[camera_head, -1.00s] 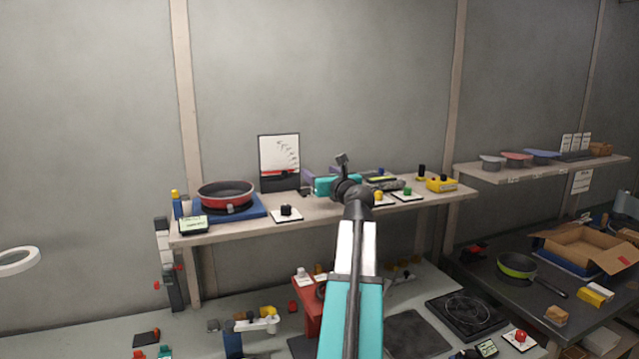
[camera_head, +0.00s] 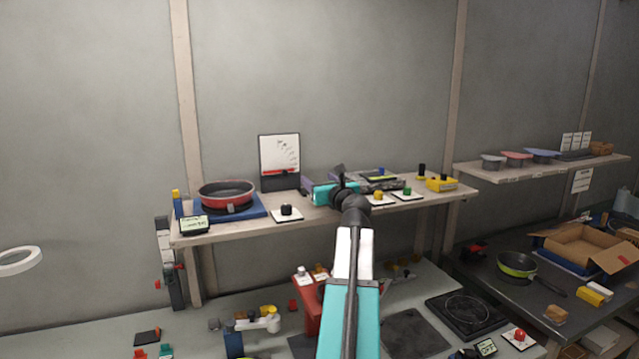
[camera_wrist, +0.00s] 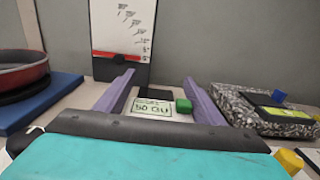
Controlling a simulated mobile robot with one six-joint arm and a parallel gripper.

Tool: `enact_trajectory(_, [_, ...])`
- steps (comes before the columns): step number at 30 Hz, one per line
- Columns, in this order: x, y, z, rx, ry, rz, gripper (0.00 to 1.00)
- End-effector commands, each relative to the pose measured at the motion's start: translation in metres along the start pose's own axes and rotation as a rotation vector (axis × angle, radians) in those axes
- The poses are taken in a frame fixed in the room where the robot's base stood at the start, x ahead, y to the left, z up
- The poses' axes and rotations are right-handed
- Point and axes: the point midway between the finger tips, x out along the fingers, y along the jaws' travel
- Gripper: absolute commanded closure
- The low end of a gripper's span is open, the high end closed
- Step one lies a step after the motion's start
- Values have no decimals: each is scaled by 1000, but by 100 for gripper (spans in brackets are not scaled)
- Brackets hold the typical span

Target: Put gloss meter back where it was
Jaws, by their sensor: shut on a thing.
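The gloss meter (camera_wrist: 160,107) is a small pale device with a display reading 50 GU, a green button and a dark far end. In the wrist view it sits between the two lavender fingers of my gripper (camera_wrist: 158,78), which are shut on it. In the head view my teal gripper body (camera_head: 335,194) is low over the middle of the wall shelf (camera_head: 240,228) and hides the meter. I cannot tell whether the meter touches the shelf.
A chart board (camera_head: 279,155) stands behind the fingers. A red pan (camera_head: 226,195) on a blue mat (camera_head: 258,208) is to the left. A speckled slab (camera_wrist: 240,108) carrying another display device (camera_wrist: 285,113) is close right. Button boxes with black (camera_head: 286,210) and yellow (camera_head: 378,196) knobs flank the gripper.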

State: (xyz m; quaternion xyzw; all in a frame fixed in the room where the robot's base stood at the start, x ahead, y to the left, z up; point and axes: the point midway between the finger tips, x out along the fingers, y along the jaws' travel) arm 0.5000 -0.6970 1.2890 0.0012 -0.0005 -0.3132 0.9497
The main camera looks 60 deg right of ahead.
Motion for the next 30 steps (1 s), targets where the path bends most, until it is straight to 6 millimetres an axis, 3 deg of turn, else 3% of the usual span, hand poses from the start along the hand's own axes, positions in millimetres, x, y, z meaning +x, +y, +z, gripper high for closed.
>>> enact_trajectory(18, [0, 0, -11, 0, -1, 0, 73])
enact_trajectory(19, [0, 0, -11, 0, 0, 0, 33])
enact_trajectory(21, [0, 0, -11, -1, 0, 0, 21])
enact_trajectory(30, [0, 0, -11, -1, 0, 0, 19])
